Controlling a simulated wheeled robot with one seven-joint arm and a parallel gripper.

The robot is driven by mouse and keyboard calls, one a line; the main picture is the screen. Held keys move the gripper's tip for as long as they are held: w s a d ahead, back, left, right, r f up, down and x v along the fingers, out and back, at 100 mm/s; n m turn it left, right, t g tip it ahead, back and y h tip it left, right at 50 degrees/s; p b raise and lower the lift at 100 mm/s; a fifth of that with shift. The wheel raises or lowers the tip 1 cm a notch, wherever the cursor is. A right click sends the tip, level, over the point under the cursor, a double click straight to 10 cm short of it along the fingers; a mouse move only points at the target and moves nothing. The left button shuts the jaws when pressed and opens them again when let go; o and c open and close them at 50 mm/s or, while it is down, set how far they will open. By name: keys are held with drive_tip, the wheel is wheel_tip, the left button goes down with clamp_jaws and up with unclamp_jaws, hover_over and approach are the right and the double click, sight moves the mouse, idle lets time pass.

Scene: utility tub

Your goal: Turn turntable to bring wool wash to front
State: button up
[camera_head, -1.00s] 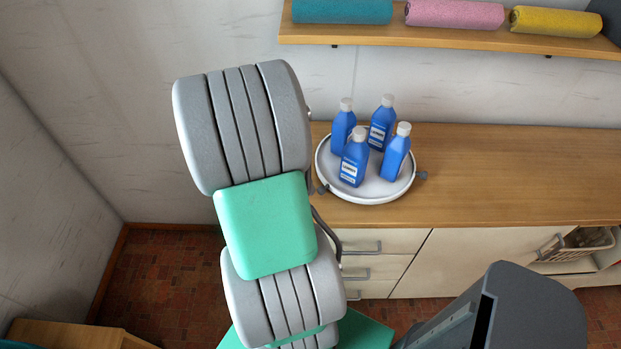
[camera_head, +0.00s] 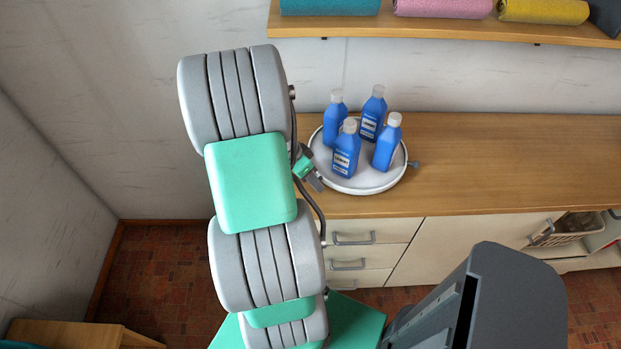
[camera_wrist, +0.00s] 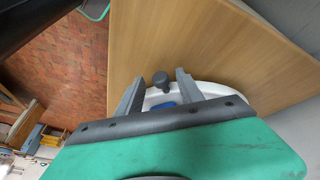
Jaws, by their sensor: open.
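The round white turntable (camera_head: 345,184) stands on the wooden counter and bears blue bottles with pale caps: front (camera_head: 346,155), right (camera_head: 387,147), back (camera_head: 372,118) and left (camera_head: 335,126). Labels show on the front and back bottles but are too small to read, so I cannot tell which is wool wash. A dark knob (camera_head: 413,164) sticks out from the turntable's right rim. My gripper (camera_head: 315,182) is at the left front rim, partly hidden by my arm. In the wrist view my open gripper (camera_wrist: 159,76) has another rim knob (camera_wrist: 161,82) between its fingers, with gaps visible.
The counter (camera_head: 480,160) is clear right of the turntable. Above it a shelf (camera_head: 430,29) holds rolled towels in teal (camera_head: 330,6), pink (camera_head: 442,8) and yellow (camera_head: 543,10). Drawers (camera_head: 352,250) with handles lie below; a basket (camera_head: 568,228) sits lower right.

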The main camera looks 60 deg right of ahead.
clamp_jaws()
idle(0.4)
idle(0.9)
drive_tip(key=shift+a, duration=0.1)
